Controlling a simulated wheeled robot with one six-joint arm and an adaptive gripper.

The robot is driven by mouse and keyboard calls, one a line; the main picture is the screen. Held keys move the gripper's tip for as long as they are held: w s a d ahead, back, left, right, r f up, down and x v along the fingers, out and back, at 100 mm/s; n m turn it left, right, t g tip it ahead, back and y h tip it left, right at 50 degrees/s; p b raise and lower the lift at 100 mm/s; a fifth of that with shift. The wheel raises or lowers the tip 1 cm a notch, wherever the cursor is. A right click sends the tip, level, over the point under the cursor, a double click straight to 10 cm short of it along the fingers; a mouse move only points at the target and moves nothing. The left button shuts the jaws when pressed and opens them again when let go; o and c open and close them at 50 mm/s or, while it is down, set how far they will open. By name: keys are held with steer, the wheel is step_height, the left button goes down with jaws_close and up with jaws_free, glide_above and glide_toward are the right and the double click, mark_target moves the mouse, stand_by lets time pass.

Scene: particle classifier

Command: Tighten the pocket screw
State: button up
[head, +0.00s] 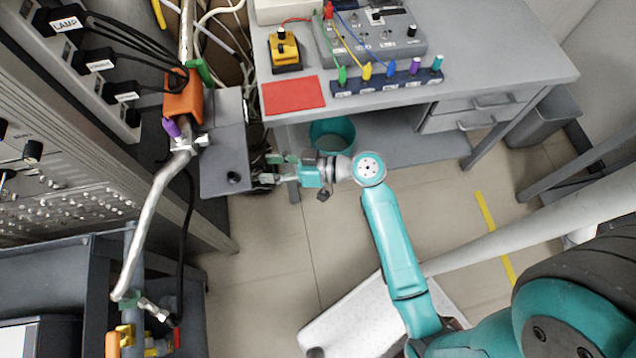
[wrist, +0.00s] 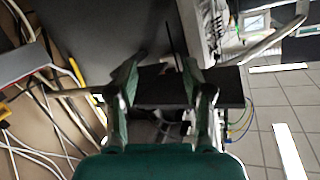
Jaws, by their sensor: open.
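My gripper (head: 270,170) is at the end of my teal arm, just right of a grey plate bracket (head: 218,176) on the metal pipe (head: 165,205). A purple knob (head: 171,127) sits by the orange block (head: 184,98) on the pipe. In the wrist view, my open gripper (wrist: 162,84) has its green fingers apart in front of a dark plate (wrist: 160,90). I see nothing held. No screw is clear there.
A grey table (head: 500,55) with a red mat (head: 293,95) and electrical boxes stands behind. A teal bin (head: 332,134) is under it. The instrument rack (head: 60,170) and loose cables crowd the left. The tiled floor in front is mostly open.

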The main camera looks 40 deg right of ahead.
steer(key=s+d+f+m+h, duration=0.1)
steer(key=s+f+m+h, duration=0.2)
steer(key=s, duration=0.4)
steer(key=s+d+f+m+t+h, duration=0.1)
steer(key=s+d+f+m+h, duration=0.1)
steer(key=s+f+h, duration=0.3)
steer(key=shift+s+f+m, duration=0.25)
steer(key=shift+s+m, duration=0.55)
steer(key=shift+s, duration=0.25)
steer(key=shift+s, duration=0.1)
